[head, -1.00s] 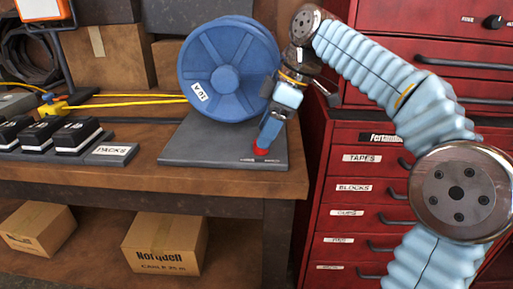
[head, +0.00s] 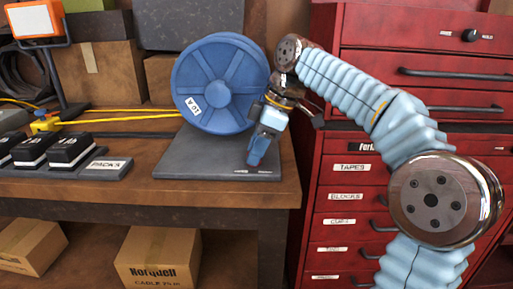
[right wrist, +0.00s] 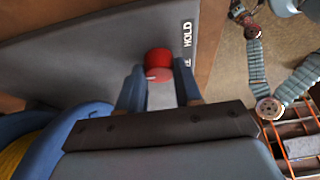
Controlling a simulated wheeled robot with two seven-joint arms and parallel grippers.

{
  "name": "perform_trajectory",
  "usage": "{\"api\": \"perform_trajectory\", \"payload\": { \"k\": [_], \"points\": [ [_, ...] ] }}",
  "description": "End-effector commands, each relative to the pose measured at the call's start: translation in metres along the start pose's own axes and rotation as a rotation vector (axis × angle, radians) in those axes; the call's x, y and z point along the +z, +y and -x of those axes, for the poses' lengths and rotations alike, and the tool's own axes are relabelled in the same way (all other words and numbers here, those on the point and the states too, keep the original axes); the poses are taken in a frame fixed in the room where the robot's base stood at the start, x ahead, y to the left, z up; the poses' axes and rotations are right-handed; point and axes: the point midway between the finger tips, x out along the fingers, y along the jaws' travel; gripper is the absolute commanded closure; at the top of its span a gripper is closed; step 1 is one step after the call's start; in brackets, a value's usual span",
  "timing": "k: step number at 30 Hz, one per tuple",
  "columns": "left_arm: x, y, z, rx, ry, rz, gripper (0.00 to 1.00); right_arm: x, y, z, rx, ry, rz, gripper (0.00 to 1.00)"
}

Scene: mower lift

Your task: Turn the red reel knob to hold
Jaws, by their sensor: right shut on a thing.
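The red reel knob (right wrist: 158,62) sits on the dark grey base plate (right wrist: 95,40). In the right wrist view it lies between the two blue fingertips, and a small pale mark shows on its near side. My right gripper (right wrist: 158,80) is shut on it. The word HOLD (right wrist: 187,34) is printed beside the knob, with a second, partly hidden label below it. In the head view my right gripper (head: 258,155) points down at the plate's front right and hides the knob.
The blue cable reel (head: 220,83) stands on the plate just left of my right gripper. Black packs (head: 70,150) and an orange-framed lamp (head: 35,20) are at the left of the bench (head: 130,190). A red drawer cabinet (head: 350,220) stands close at the right.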

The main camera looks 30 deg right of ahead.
Motion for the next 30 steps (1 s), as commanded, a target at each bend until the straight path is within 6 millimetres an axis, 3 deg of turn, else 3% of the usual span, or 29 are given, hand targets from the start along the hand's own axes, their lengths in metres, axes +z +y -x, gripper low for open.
{"api": "perform_trajectory", "payload": {
  "k": [11, 30],
  "points": [
    [0.0000, -0.0004, -0.0008, 0.000, 0.000, 0.000, 0.42, 0.0002, -0.0014, 0.0004, 0.055, 0.000, -0.131, 0.96],
    [0.0000, 0.0000, 0.0001, 0.000, 0.000, 0.000, 0.42, -0.0014, -0.0043, -0.0002, 0.282, 0.000, -0.673, 0.96]
  ]
}}
